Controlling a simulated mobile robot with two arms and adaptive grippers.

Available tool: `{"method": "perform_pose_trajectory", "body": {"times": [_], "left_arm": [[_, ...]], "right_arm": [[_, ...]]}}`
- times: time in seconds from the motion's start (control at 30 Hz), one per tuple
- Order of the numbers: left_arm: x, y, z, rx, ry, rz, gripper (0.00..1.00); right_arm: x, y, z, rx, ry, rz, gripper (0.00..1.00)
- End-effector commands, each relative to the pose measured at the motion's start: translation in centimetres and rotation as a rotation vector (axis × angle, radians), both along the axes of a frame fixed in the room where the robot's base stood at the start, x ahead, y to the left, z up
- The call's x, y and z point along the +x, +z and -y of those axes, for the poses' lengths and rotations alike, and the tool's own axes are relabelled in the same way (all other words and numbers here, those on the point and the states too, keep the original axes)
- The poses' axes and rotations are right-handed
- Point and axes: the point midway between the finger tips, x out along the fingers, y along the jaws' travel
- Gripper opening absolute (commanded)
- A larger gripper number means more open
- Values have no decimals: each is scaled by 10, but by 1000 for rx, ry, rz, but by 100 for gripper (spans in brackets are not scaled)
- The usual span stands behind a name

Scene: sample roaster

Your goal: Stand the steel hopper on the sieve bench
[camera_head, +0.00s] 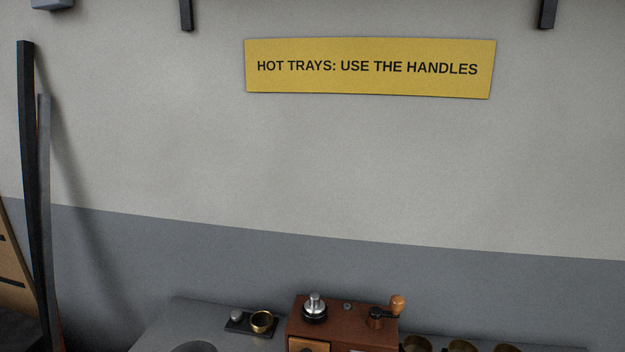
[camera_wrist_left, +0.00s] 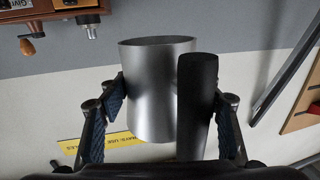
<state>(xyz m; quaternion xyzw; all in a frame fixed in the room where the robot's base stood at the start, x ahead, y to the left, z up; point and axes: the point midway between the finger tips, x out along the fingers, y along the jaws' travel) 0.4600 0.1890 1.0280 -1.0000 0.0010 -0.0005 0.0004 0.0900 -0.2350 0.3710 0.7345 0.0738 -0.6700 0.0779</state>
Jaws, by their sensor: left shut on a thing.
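In the left wrist view the steel hopper (camera_wrist_left: 155,95) is a plain grey metal cylinder with an open rim. A dark upright cylinder (camera_wrist_left: 197,105), maybe its handle, stands in front of its right side. My left gripper (camera_wrist_left: 168,115) has its blue-padded fingers on both sides and is shut on the hopper. The hopper is held up in front of the wall. Neither gripper nor the hopper is in the head view. Which bench is the sieve bench I cannot tell.
In the head view a grey bench top (camera_head: 165,330) shows at the bottom. A brown wooden grinder (camera_head: 345,325) with a crank stands on it. Left of it is a small black tray (camera_head: 240,326) with a brass ring (camera_head: 262,321). Several brass cups (camera_head: 462,346) are on the right.

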Motion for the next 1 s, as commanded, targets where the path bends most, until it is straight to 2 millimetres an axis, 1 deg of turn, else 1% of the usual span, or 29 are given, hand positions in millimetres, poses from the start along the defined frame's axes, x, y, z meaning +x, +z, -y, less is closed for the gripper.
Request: {"method": "perform_pose_trajectory", "body": {"times": [0.17, 0.3, 0.4, 0.5, 0.6, 0.87, 1.0], "left_arm": [[-25, -13, -1, 1, 3, -7, 26], [-51, -23, -1, 1, 2, -7, 26], [-66, -27, -1, 0, 2, -5, 26], [-76, -29, -1, 0, 1, -2, 26], [-80, -29, -1, -1, 2, 0, 26], [-80, -29, -1, -1, 2, 2, 26], [-73, -30, 3, -1, -6, 3, 26]], "right_arm": [[0, 0, 0, 0, 0, 0, 40], [0, 0, 0, 0, 0, 0, 40], [0, 0, 0, 0, 0, 0, 40], [0, 0, 0, 0, 0, 0, 40], [0, 0, 0, 0, 0, 0, 40], [0, 0, 0, 0, 0, 0, 40], [0, 0, 0, 0, 0, 0, 40]]}}
